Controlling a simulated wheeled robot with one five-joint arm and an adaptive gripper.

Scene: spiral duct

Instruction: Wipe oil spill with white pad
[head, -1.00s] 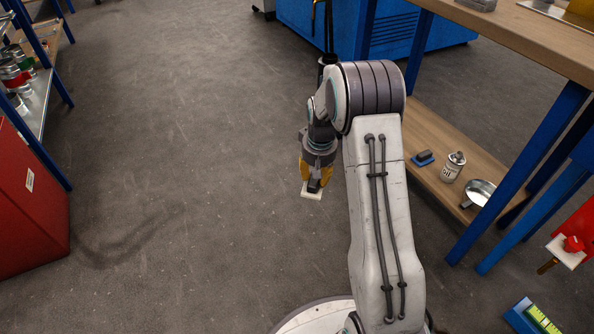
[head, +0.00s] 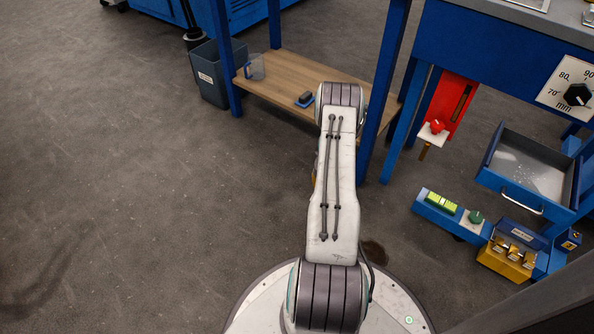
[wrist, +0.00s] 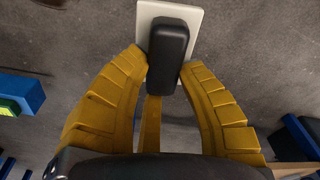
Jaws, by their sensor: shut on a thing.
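The white pad (wrist: 194,40) has a black block handle (wrist: 168,50). My gripper (wrist: 164,62) is shut on that handle with its yellow fingers on both sides, and the pad is held above the grey floor. In the head view my arm hides the pad and nearly all of the gripper; only a sliver of yellow shows left of the arm. A dark brown oil spill (head: 374,252) lies on the floor just right of my arm, close to my round base. My arm and base may hide part of it.
A blue bench with a wooden lower shelf (head: 290,85) stands ahead, with a blue-based brush on the shelf. A grey bin (head: 215,75) is at its left. An open drawer (head: 530,170) and a low blue rail (head: 450,215) are at right. The left floor is clear.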

